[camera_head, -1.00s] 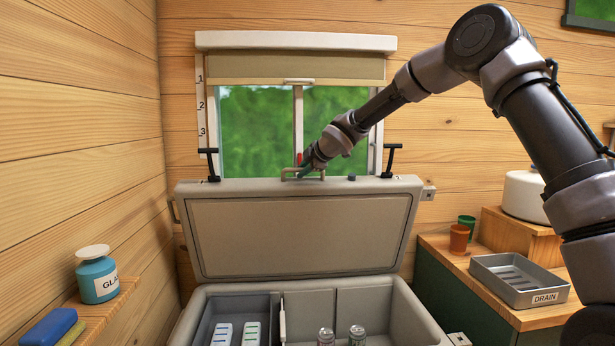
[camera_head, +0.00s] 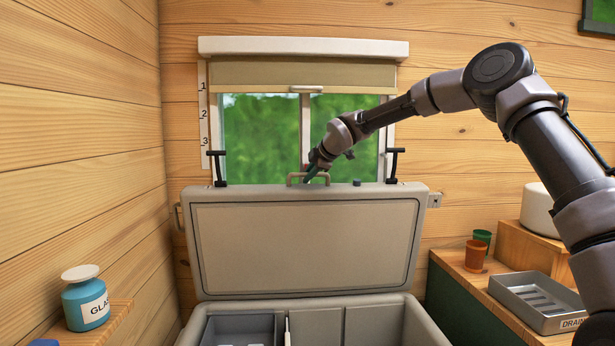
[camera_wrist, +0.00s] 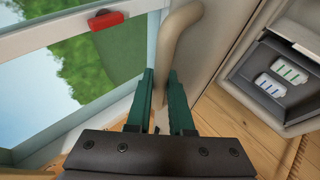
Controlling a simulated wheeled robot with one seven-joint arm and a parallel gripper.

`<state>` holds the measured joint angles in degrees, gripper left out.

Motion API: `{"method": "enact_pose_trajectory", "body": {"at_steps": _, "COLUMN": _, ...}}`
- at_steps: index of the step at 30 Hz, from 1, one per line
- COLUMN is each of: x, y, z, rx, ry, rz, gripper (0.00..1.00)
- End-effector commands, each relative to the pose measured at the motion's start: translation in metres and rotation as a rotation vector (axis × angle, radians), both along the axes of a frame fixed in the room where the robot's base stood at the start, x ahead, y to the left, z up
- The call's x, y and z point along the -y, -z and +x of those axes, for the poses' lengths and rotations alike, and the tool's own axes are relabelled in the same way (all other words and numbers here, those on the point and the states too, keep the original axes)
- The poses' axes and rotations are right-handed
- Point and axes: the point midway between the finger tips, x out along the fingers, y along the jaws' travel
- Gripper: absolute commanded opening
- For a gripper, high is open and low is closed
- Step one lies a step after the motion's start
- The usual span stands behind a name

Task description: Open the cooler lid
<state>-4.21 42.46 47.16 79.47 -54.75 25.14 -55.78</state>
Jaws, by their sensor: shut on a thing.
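The cooler (camera_head: 410,316) is in the lower middle of the head view, with its lid (camera_head: 305,240) raised and standing nearly upright, its panelled inner face toward me. A tan bar handle (camera_head: 291,179) sits at the lid's top edge. My gripper (camera_head: 311,176) is at this handle. In the wrist view, the green fingers of my gripper (camera_wrist: 160,76) are shut on the handle (camera_wrist: 177,35), which runs between their tips. The cooler's inside (camera_wrist: 285,62) also shows there, with white packs (camera_wrist: 270,84).
A window (camera_head: 260,130) with a blind stands behind the lid, flanked by black T-shaped props (camera_head: 393,165). A jar (camera_head: 86,300) sits on the left shelf. Cups (camera_head: 476,255) and a drain tray (camera_head: 535,298) stand on the right counter.

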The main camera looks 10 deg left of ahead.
Motion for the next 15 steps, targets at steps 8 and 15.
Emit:
{"method": "enact_pose_trajectory", "body": {"at_steps": 8, "x": 0.005, "y": 0.0039, "z": 0.0028, "rx": -0.005, "ry": 0.008, "rz": -0.006, "gripper": 0.5}}
{"method": "enact_pose_trajectory", "body": {"at_steps": 15, "x": 0.0031, "y": 0.0041, "z": 0.0004, "rx": -0.006, "ry": 0.004, "rz": -0.005, "gripper": 0.5}}
